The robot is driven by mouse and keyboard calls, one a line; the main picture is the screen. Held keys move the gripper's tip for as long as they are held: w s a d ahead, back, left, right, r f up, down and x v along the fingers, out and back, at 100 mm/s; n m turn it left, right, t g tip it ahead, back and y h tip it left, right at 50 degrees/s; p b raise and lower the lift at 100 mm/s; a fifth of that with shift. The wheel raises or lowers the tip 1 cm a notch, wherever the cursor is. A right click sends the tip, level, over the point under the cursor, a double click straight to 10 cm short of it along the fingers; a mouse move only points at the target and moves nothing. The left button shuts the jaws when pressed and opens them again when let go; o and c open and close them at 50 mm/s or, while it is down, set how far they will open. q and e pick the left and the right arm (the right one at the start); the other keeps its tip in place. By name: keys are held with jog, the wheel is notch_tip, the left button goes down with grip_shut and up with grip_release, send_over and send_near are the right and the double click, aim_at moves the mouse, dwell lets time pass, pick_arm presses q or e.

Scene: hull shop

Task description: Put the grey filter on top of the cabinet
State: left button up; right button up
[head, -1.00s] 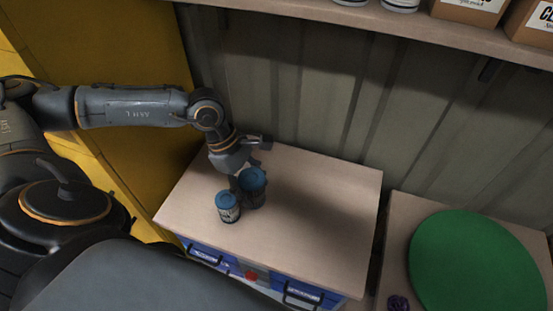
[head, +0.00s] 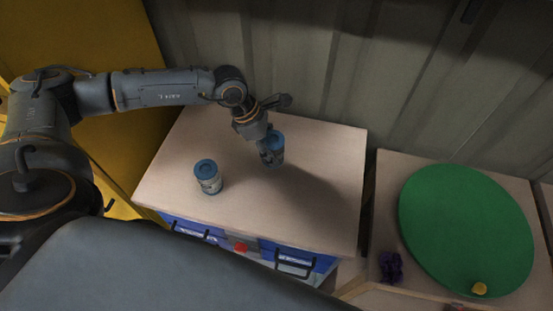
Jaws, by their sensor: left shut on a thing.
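The cabinet (head: 315,205) has a pale wooden top and blue drawer fronts with dark handles. My left gripper (head: 264,139) is shut on a grey filter (head: 272,152), a small canister with a blue top, over the back middle of the cabinet top. The filter is nearly upright and partly hidden by the fingers. I cannot tell whether its base touches the top. A second canister with a blue top and a pale label (head: 209,181) stands upright on the cabinet's front left part, apart from the held one. My right gripper is not in view.
A lower wooden surface to the right holds a large green disc (head: 465,225), a purple object (head: 390,266) and a small yellow object (head: 479,288). A ribbed wall (head: 330,70) stands close behind. The cabinet top's right half is clear.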

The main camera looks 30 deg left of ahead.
aim_at(277, 156)
pick_arm(q)
jog(key=shift+w+d+f, duration=0.2)
jog(key=shift+w+f, duration=0.2)
jog(key=shift+f, duration=0.1)
jog(key=f, duration=0.1)
jog(key=f+b, duration=0.2)
jog(key=shift+w+d+f, duration=0.15)
jog(key=shift+w+f, duration=0.1)
jog(key=shift+f, duration=0.1)
jog(key=shift+r, duration=0.1)
jog(key=o, duration=0.8)
jog(key=shift+s+f+b, duration=0.1)
jog(key=shift+f+b, duration=0.1)
jog(key=shift+b, duration=0.15)
jog(key=shift+c, duration=0.2)
jog(key=o, duration=0.5)
jog(key=shift+c, duration=0.2)
jog(key=shift+r, duration=0.1)
